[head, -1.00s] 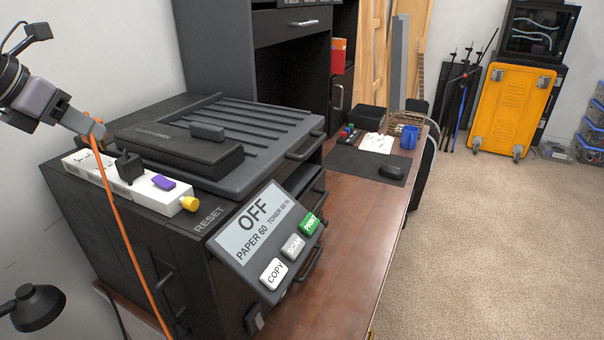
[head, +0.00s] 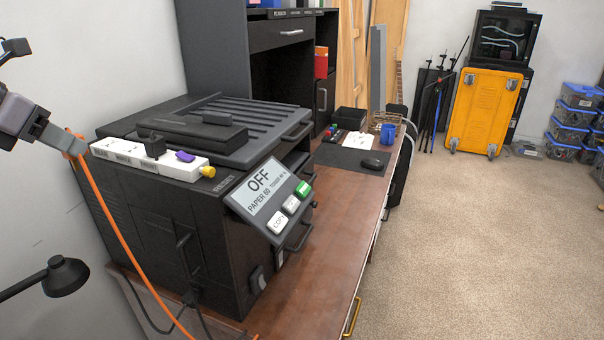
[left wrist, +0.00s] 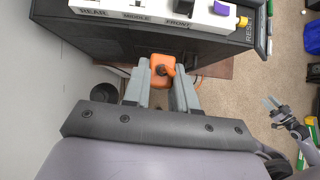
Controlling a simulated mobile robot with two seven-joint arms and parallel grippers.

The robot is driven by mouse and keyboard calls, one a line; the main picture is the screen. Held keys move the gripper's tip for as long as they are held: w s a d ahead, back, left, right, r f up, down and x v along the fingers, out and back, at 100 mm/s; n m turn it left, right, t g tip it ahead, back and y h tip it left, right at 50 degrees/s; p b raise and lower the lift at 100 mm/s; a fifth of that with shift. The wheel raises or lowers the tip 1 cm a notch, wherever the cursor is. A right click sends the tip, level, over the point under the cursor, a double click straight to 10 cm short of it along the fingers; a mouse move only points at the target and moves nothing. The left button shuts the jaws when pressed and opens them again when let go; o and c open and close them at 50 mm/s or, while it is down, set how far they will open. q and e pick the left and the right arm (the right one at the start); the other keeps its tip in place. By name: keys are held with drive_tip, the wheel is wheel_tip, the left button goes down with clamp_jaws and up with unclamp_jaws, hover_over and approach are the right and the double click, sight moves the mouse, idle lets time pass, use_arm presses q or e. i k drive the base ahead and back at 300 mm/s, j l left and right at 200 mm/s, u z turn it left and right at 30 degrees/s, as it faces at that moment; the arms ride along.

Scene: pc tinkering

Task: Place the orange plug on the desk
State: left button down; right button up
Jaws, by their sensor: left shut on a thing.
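My left gripper (head: 76,146) is at the left of the head view, in the air beside the printer. It is shut on the orange plug (left wrist: 160,72), which sits between its fingertips in the left wrist view. An orange cable (head: 105,205) hangs from the plug down past the printer's side. The brown wooden desk (head: 335,225) runs under the printer and on toward the back. My right gripper (left wrist: 272,104) shows small at the right of the left wrist view; its fingers look apart and empty.
A black printer (head: 190,230) fills the near desk. A white power strip (head: 125,153) with a black plug, a purple switch and a yellow end lies on it. A black lamp (head: 62,277) is at lower left. Bare desk lies between printer and mouse (head: 374,163).

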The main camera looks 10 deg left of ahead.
sight(331, 274)
drive_tip(key=k+z, duration=0.15)
drive_tip(key=z, duration=0.6)
drive_tip(key=i+l, duration=1.4)
drive_tip(key=i+u, duration=0.1)
drive_tip(key=u, duration=0.6)
drive_tip(key=i+u, duration=0.15)
drive_tip(key=u, duration=0.2)
drive_tip(key=i+u, duration=0.15)
drive_tip(key=u, duration=0.2)
drive_tip(key=i+u, duration=0.15)
drive_tip(key=u, duration=0.15)
drive_tip(key=i+u, duration=0.15)
drive_tip(key=u, duration=0.2)
